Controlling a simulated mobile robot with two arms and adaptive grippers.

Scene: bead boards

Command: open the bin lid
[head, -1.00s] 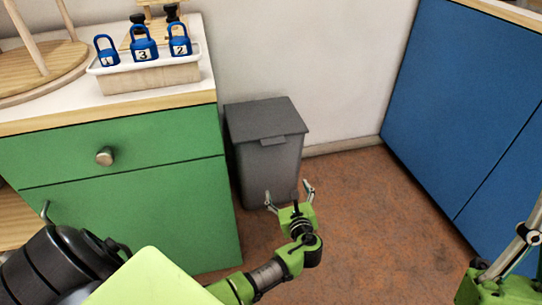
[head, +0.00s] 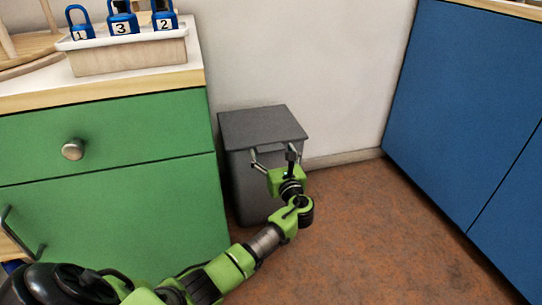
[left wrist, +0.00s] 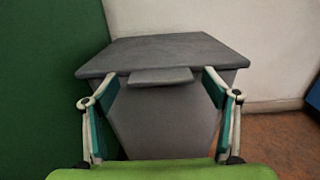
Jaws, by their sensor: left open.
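The grey bin (head: 246,190) stands on the floor against the wall, right of the green cabinet. Its flat lid (head: 262,126) is closed, with a small tab (head: 278,149) at the front edge. My left gripper (head: 277,154) is open in front of the bin, just below the lid's front edge. In the left wrist view the lid (left wrist: 170,50) and tab (left wrist: 160,76) show ahead, and the open fingers (left wrist: 160,80) stand on either side of the tab. I cannot tell whether they touch the lid. My right gripper is out of view.
The green cabinet (head: 110,145) stands close on the bin's left. A blue cabinet (head: 460,110) stands at right. The brown floor (head: 390,235) between is clear.

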